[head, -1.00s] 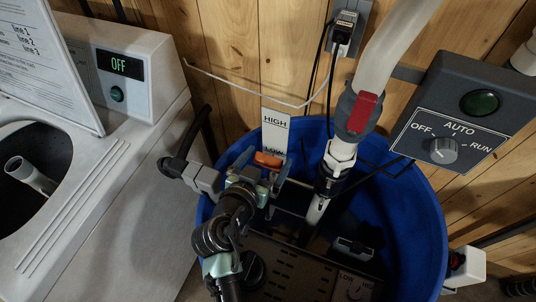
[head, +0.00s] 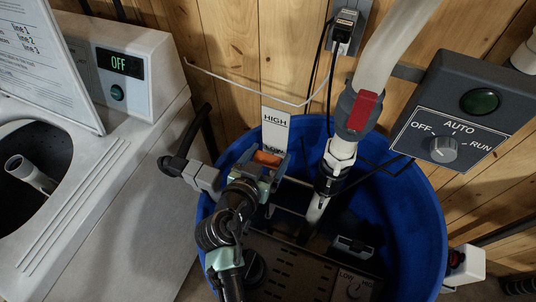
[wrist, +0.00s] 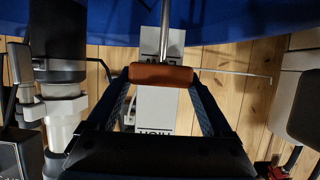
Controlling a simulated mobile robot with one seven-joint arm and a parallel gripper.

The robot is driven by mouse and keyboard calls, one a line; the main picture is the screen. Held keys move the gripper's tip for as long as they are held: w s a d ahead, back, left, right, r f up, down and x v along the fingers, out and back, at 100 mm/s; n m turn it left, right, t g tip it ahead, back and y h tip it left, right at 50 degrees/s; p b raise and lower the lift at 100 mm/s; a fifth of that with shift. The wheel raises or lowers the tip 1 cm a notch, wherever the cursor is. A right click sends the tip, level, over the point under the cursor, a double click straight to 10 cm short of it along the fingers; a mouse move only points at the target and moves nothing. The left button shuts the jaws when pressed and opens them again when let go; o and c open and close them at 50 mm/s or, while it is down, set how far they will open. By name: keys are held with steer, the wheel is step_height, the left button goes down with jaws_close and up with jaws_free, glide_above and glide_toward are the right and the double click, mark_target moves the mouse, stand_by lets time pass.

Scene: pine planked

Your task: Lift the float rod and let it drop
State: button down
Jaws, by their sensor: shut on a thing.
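The float rod shows in the wrist view as a bare metal rod (wrist: 174,35) with an orange cylindrical grip (wrist: 160,75). The orange grip (head: 267,158) also shows in the head view, in front of the white HIGH/LOW gauge plate (head: 275,125) at the back rim of the blue tub. My gripper (wrist: 160,82) is shut on the orange grip, with one finger at each end of it. In the head view my gripper (head: 264,168) covers part of the grip and the plate's lower label. The rod's lower end is hidden.
The blue tub (head: 420,220) surrounds a dark pump unit (head: 290,262). A pale hose with a red-handled valve (head: 360,112) rises just right of the gauge plate. A control box with an OFF/AUTO/RUN knob (head: 443,149) is at right; a grey washer (head: 110,200) stands at left.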

step_height(320, 180, up, 12)
steer(key=p, duration=0.6)
steer(key=shift+p, duration=0.35)
steer(key=shift+f, duration=0.1)
jaws_free()
steer(key=shift+s, duration=0.1)
steer(key=b+v, duration=0.2)
steer(key=v, duration=1)
steer(key=shift+s+a+r+b, duration=0.25)
steer(key=shift+s+b, duration=0.05)
steer(key=shift+b, duration=0.1)
